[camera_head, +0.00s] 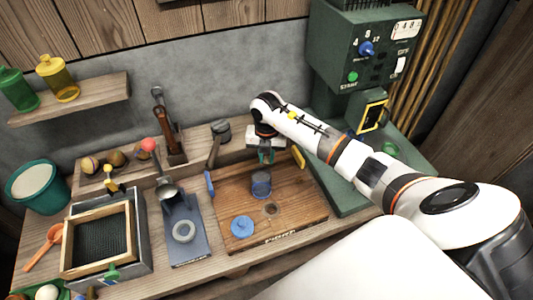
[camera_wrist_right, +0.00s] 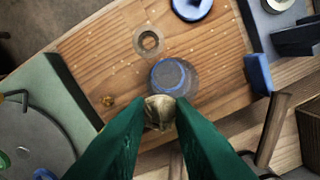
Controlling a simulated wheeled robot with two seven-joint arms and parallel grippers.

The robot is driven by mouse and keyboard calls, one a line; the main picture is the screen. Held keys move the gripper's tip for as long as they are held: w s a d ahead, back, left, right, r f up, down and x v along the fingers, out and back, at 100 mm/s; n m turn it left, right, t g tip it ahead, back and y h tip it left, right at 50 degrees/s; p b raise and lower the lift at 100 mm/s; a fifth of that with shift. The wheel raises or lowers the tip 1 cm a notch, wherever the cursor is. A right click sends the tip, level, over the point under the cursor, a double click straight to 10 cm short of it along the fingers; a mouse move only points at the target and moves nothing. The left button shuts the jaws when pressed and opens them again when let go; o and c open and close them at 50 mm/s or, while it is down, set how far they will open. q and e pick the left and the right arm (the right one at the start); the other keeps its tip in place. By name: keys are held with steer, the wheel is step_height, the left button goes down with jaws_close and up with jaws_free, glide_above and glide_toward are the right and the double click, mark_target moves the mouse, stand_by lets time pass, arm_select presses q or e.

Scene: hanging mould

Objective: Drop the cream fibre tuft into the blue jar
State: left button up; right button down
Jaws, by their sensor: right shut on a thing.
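My right gripper (camera_head: 266,156) is above the wooden board, just behind the blue jar in the head view. In the right wrist view its green fingers (camera_wrist_right: 158,122) are shut on the cream fibre tuft (camera_wrist_right: 158,110). The tuft sticks out past the fingertips and overlaps the near edge of the blue jar (camera_wrist_right: 172,76) in that view. The exact height gap cannot be told. The see-through blue jar (camera_head: 261,186) stands upright and uncovered on the board. The tuft is not clearly visible in the head view. My left gripper is not in view.
The wooden board (camera_head: 305,204) has a blue lid (camera_head: 242,226) and a clear ring (camera_wrist_right: 148,40) in front of the jar. A grey stand with a pale ring (camera_head: 184,232) is to the left. A green machine (camera_head: 357,65) rises behind right.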

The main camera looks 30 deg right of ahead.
mark_target(266, 158)
steer(key=shift+f, duration=0.35)
steer(key=c, duration=1.2)
jaws_free()
step_height(266, 158, up, 12)
steer(key=b, duration=0.2)
steer(key=shift+b, duration=0.3)
